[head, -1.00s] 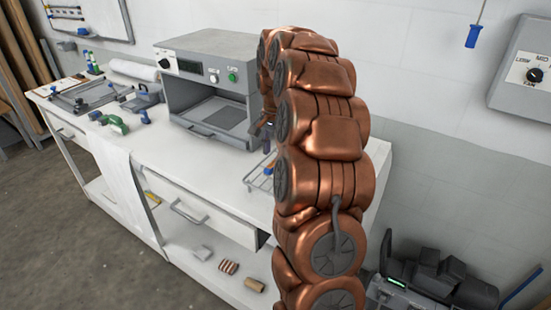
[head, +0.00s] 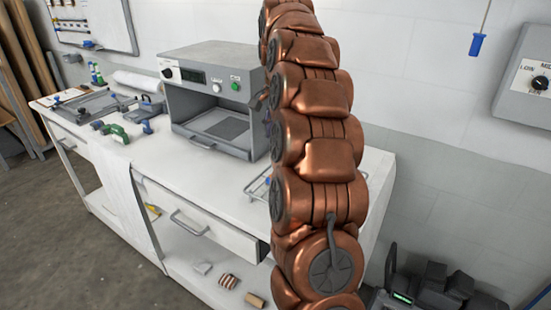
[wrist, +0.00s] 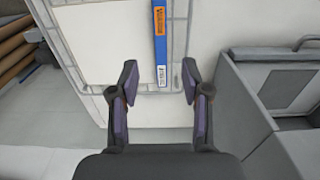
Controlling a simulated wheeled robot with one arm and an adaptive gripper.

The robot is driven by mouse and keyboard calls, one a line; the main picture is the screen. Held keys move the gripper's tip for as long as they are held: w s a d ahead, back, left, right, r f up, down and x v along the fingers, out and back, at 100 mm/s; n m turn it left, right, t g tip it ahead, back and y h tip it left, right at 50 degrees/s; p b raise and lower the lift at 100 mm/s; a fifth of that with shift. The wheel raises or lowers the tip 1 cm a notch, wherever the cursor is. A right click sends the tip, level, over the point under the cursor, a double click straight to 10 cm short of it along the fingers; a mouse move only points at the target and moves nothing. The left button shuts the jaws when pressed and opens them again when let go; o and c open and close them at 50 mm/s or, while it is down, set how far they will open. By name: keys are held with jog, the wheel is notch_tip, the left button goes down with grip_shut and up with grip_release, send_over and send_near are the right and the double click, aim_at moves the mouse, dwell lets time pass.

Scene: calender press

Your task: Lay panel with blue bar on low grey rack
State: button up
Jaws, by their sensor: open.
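In the wrist view, the blue bar (wrist: 161,50) with an orange label runs up and out of the top of the picture. A pale flat panel (wrist: 105,45) lies beside it, within the wire outline of the low grey rack (wrist: 72,68). My gripper (wrist: 160,75) is open, its two fingers apart on either side of the bar's near end, apparently above it. Nothing is held between them. In the head view, the rack (head: 256,187) shows only in part on the white bench, and my arm hides most of it and the gripper.
A grey press (head: 213,98) with an open front stands on the white bench (head: 185,168), left of my arm. Its grey side also shows close on the right in the wrist view (wrist: 265,120). Tools lie at the bench's left end. A drawer (head: 195,222) juts out in front.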

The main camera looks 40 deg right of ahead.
jog(key=s+a+f+n, duration=0.1)
jog(key=s+a+n, duration=0.4)
jog(key=a, duration=0.6)
jog(key=s+a+f+n, duration=0.2)
jog(key=s+a+n, duration=0.2)
jog(key=s+a, duration=0.45)
jog(key=s+a+f+n+g, duration=0.1)
jog(key=s+a+f, duration=0.3)
jog(key=s, duration=0.4)
jog(key=s+a+f+n, duration=0.4)
jog(key=s+a+f, duration=0.1)
jog(key=s, duration=0.4)
jog(key=shift+s+a+f+n+g, duration=0.2)
jog(key=shift+a+n+g, duration=0.15)
jog(key=shift+a, duration=0.3)
jog(key=shift+c, duration=0.5)
jog(key=shift+d, duration=0.15)
